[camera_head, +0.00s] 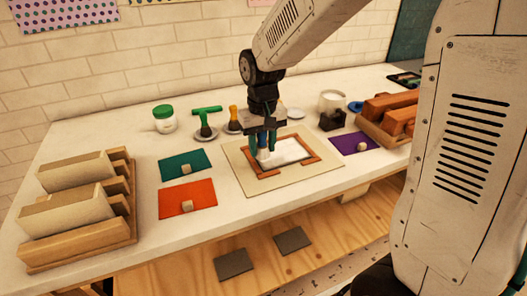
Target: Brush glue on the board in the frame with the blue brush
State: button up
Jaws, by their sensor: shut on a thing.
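My gripper (264,136) points down over the left part of the white board (292,151). It is shut on the blue brush (263,155), whose pale lower end shows just below the fingers. The fingers hide most of the handle. The brush end is at or just above the board's left side; I cannot tell whether it touches. The board lies inside a brown wooden frame (310,145), on a beige mat (262,186). I cannot make out any glue on the board.
A green-lidded jar (164,118) is behind the green card (186,163). Racks stand at both ends; an orange card (186,201) and purple card (354,142) flank the mat.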

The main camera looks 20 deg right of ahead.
jog(key=shift+r, duration=2.25)
